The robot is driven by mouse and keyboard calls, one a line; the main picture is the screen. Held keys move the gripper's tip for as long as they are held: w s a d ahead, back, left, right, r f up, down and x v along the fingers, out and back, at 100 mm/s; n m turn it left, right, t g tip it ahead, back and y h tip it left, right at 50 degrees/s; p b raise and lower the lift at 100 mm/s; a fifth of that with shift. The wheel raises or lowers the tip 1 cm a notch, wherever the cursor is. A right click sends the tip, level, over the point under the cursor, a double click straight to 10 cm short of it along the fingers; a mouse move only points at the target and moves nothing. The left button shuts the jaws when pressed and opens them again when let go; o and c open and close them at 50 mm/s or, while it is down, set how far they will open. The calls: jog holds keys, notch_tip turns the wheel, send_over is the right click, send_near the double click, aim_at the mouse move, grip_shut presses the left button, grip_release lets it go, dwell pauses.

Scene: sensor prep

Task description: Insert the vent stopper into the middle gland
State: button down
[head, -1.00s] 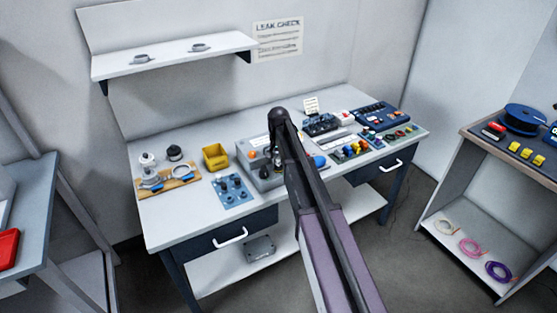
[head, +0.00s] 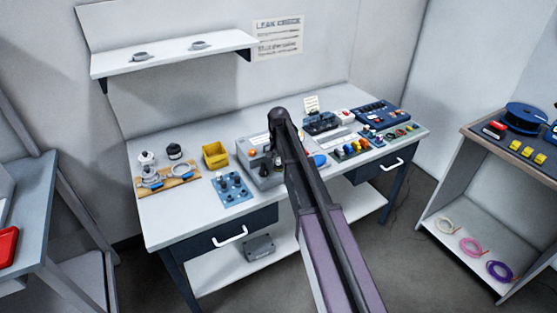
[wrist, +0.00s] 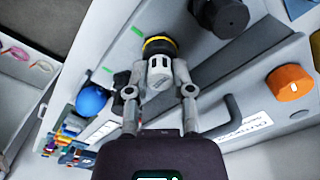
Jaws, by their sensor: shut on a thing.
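A pale grey-white piece with a yellow band and a dark end, apparently the vent stopper (wrist: 160,69), sits between the fingers of my gripper (wrist: 160,88) in the wrist view. My gripper is shut on it. The dark end points away from me, toward the grey box (wrist: 185,73). I cannot tell whether it touches or enters a gland. The middle gland is not clearly visible and may be hidden behind the held piece. A black round fitting (wrist: 222,15) stands on the box, beyond and right of the held piece. In the head view my arm covers part of the grey box (head: 270,180).
An orange knob (wrist: 289,84) and a dark handle stand on the box at right. A blue round thing (wrist: 92,99) lies left of the gripper. On the bench are a yellow bin (head: 215,155), a blue plate with dark pieces (head: 232,188) and a wooden board (head: 180,184).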

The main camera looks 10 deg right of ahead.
jog(key=shift+f, duration=0.15)
jog(key=shift+c, duration=2.1)
grip_release()
jog(key=shift+r+p, duration=3.45)
jog(key=shift+r, duration=0.1)
jog(key=shift+s, duration=0.15)
jog(key=s+n, duration=0.5)
jog(key=s, duration=2.4)
jog(key=shift+w, duration=0.1)
